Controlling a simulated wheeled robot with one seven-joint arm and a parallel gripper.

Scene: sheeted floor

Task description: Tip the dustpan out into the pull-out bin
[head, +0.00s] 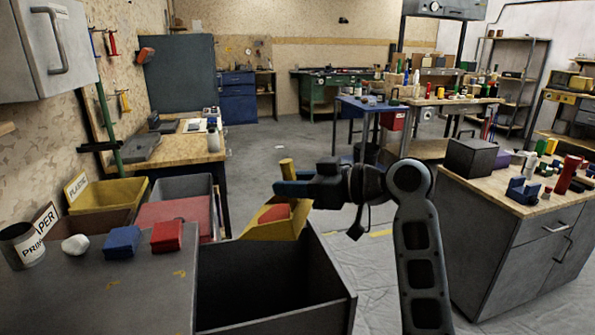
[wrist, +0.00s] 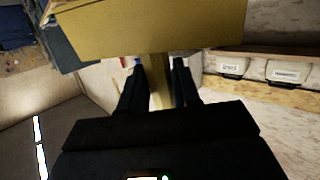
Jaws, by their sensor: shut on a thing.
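The yellow dustpan (head: 266,228) is at the far edge of the open pull-out bin (head: 338,268), with its handle (head: 287,167) pointing up. A red-orange piece (head: 274,213) shows in the dustpan. My gripper (head: 290,187) is shut on the handle. In the wrist view, the gripper fingers (wrist: 158,78) close on both sides of the handle (wrist: 158,93), and the pan (wrist: 150,28) fills the top. The bin is a dark grey box with its inside in shadow; its contents cannot be made out. Whether the pan touches the bin's rim cannot be told.
A grey counter (head: 110,295) left of the bin holds a tin (head: 22,247), a white lump (head: 75,244), a blue block (head: 122,242) and a red block (head: 167,236). Yellow and red bins stand behind. A grey cabinet (head: 505,250) stands right; floor between is clear.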

